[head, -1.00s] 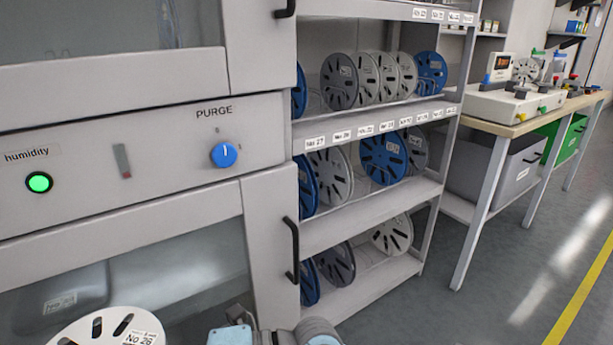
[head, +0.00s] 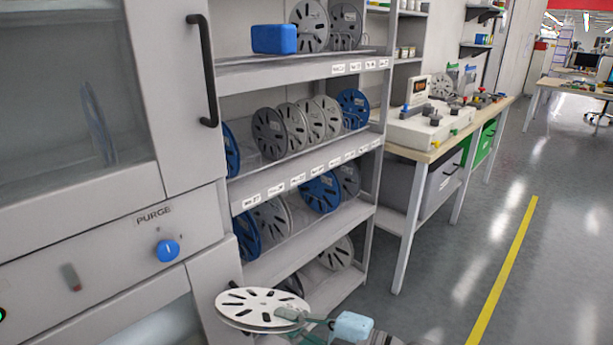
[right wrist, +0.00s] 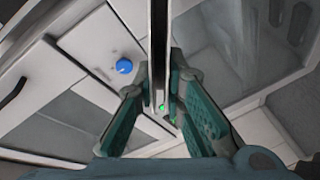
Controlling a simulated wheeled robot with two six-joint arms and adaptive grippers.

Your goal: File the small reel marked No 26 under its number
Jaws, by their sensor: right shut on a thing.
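The small reel (head: 250,301), white with dark slots, is held nearly flat at the bottom of the head view, in front of the rack. My right gripper (head: 290,316) is shut on its right edge. In the right wrist view the reel (right wrist: 160,45) shows edge-on as a thin strip between the fingers of my right gripper (right wrist: 160,112). The number on its label does not read now; it read No 26 a second ago. The rack (head: 300,175) has label strips along its shelf edges, too small to read surely now. My left gripper is out of view.
Several grey, white and blue reels (head: 270,133) stand upright on the rack shelves. A blue box (head: 274,39) is on the upper shelf. A cabinet with a blue PURGE knob (head: 167,250) is at left. A bench (head: 440,145) with equipment is at right; the floor there is clear.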

